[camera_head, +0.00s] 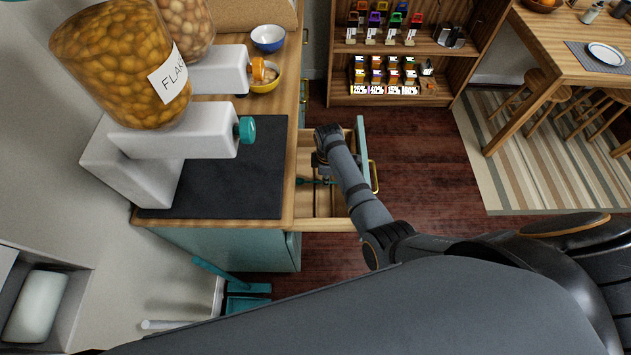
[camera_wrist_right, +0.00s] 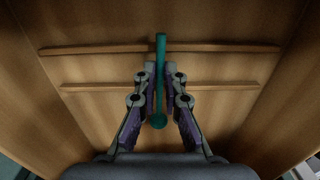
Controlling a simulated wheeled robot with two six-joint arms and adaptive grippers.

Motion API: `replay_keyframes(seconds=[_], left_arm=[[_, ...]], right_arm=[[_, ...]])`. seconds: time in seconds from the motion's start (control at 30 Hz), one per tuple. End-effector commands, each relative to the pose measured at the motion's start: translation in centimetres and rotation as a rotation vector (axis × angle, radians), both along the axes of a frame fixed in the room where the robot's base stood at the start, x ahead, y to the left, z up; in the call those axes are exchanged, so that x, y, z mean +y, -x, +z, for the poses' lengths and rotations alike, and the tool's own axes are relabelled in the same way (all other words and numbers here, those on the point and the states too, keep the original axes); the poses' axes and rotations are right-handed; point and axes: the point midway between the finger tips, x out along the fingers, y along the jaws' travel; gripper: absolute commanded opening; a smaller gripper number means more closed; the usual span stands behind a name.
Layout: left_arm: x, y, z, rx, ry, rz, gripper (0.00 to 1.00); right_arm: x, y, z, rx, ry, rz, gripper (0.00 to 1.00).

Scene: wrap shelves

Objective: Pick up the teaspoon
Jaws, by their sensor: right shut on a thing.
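The teal teaspoon (camera_wrist_right: 161,50) shows in the right wrist view between the two fingers of my right gripper (camera_wrist_right: 161,75). Its handle points up in that picture and its rounded end (camera_wrist_right: 158,120) lies between the finger bases. The fingers are shut on it. In the head view my right arm reaches into the open drawer (camera_head: 331,224), and a teal bit of the spoon (camera_head: 309,181) shows left of the gripper (camera_head: 320,178). The gripper's tips are mostly hidden by the arm there. My left gripper is not in view.
Low wooden dividers (camera_wrist_right: 100,48) cross the drawer floor. The counter (camera_head: 288,190) with a dark mat (camera_head: 235,180) and jar dispensers (camera_head: 185,145) is left of the drawer. A shelf unit (camera_head: 388,48) stands behind. Dark floor (camera_head: 430,180) lies clear to the right.

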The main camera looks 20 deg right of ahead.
Motion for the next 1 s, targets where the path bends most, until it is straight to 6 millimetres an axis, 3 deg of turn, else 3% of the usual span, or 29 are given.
replay_keyframes(seconds=[0.27,0.37,0.7,1.0], left_arm=[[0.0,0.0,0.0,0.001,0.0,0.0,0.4],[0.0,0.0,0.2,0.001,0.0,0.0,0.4],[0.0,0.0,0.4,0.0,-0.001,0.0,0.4],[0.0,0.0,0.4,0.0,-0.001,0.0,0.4]], right_arm=[[0.0,0.0,0.2,-0.001,0.0,0.0,0.0],[0.0,-0.1,1.6,-0.003,0.0,0.0,0.0],[0.0,-0.1,8.7,-0.003,-0.001,0.001,0.0],[0.0,0.0,10.0,0.0,0.0,0.0,0.0]])
